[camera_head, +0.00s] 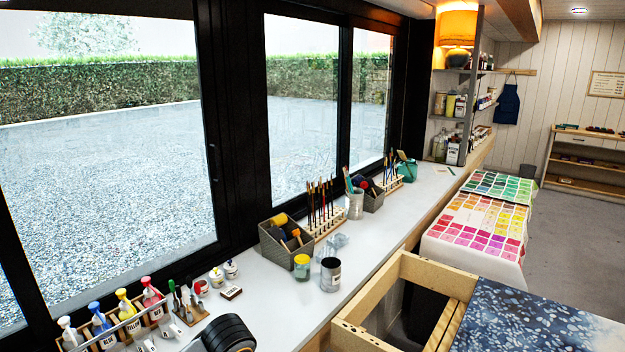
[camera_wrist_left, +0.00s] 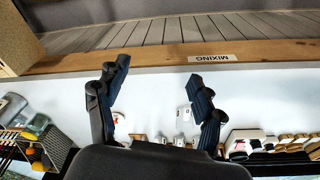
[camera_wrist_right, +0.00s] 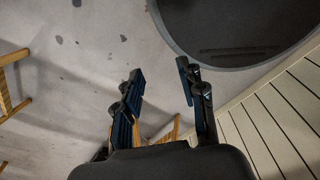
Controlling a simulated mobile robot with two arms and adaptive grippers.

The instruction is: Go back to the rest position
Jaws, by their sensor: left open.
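My left gripper (camera_wrist_left: 157,76) is open and empty in the left wrist view. Its two fingers stand apart above the white counter, near a wooden edge with a "MIXING" label (camera_wrist_left: 213,58). My right gripper (camera_wrist_right: 160,74) is open and empty in the right wrist view. It hangs over the grey speckled floor (camera_wrist_right: 75,65), near a dark round-edged shape (camera_wrist_right: 235,30). Neither gripper can be made out clearly in the head view; a dark rounded part, likely of my left arm, shows at the bottom.
The white counter (camera_head: 270,297) runs along the window with a bottle rack (camera_head: 115,330), a grey tool box (camera_head: 284,246), a yellow-lidded jar (camera_head: 302,266) and a dark can (camera_head: 330,274). A wooden frame (camera_head: 410,270) and a blue patterned cloth (camera_head: 540,320) stand at right.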

